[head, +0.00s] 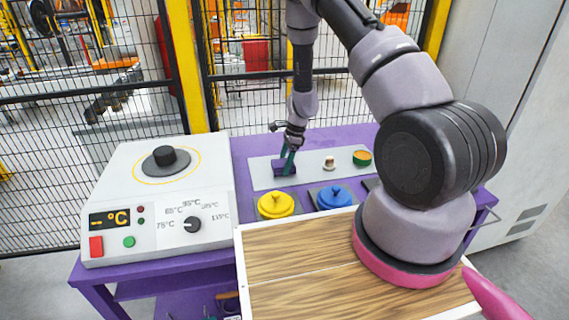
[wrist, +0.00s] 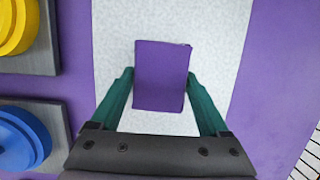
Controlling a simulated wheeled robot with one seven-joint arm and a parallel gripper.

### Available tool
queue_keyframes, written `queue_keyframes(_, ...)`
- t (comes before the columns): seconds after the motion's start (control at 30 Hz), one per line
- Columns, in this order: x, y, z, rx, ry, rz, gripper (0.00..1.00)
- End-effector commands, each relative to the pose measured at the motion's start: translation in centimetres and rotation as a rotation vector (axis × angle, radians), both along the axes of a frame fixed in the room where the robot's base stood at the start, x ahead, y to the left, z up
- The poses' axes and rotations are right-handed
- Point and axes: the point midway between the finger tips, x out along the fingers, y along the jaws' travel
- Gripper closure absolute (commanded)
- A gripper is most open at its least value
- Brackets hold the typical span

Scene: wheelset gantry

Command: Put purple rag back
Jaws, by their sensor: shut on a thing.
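The purple rag (head: 282,169) is a small folded block at the left part of the pale speckled mat (head: 262,179) on the purple bench. In the wrist view the rag (wrist: 161,75) lies between the two teal fingers of my gripper (wrist: 161,76), over the pale mat (wrist: 215,40). In the head view my gripper (head: 288,161) points down with its fingers on the rag. It is shut on the rag. Whether the rag touches the mat or hangs just above it, I cannot tell.
A yellow lidded pot (head: 275,206) and a blue one (head: 335,198) stand in front of the mat. A white heater unit (head: 150,205) stands left; a wooden top (head: 300,265) is nearest.

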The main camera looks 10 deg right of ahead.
Motion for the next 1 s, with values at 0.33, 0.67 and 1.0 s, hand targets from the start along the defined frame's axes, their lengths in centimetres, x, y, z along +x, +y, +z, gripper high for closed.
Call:
queue_keyframes(0.33, 0.0, 0.0, -0.3, 0.000, -0.002, 0.002, 0.73)
queue_keyframes(0.67, 0.1, 0.0, -0.1, 0.000, -0.002, 0.002, 0.00)
queue_keyframes(1.0, 0.2, -1.3, 5.3, 0.000, -0.007, 0.002, 0.00)
